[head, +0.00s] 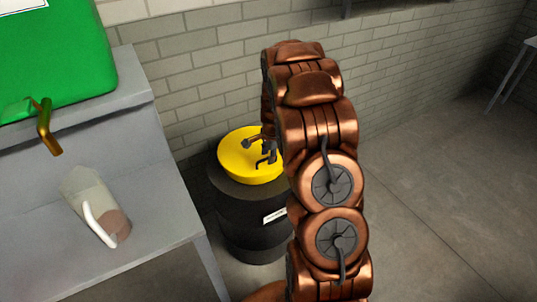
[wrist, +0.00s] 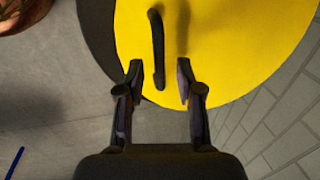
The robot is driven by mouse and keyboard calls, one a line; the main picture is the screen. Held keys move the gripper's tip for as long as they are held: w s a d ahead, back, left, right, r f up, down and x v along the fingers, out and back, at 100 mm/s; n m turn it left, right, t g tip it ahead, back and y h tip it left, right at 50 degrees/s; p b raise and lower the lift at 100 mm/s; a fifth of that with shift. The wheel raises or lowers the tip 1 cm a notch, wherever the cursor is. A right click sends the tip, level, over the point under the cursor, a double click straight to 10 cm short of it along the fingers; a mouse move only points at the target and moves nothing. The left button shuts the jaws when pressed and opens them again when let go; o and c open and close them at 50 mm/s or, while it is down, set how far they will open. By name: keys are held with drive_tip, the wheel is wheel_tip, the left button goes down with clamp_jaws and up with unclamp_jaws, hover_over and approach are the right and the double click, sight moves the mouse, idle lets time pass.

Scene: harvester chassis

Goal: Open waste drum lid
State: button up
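The waste drum (head: 245,225) is black with a white label and stands on the floor by the wall. Its round yellow lid (head: 240,155) is on top and looks shut. In the wrist view the yellow lid (wrist: 235,45) fills the upper middle, with a black bar handle (wrist: 157,50) standing on it. My gripper (wrist: 160,85) is open and empty, its two fingers apart. The handle's near end shows between the fingertips; I cannot tell whether they touch it. In the head view my gripper (head: 268,152) is over the lid, partly hidden by my copper-coloured arm.
A grey bench (head: 150,205) stands left of the drum, holding a clear jug (head: 95,205) with a white handle and a green container (head: 60,60) with a brass tap (head: 45,125). A brick wall (head: 205,60) is behind. The floor (head: 430,210) at right is clear.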

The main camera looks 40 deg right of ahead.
clamp_jaws()
idle(0.6)
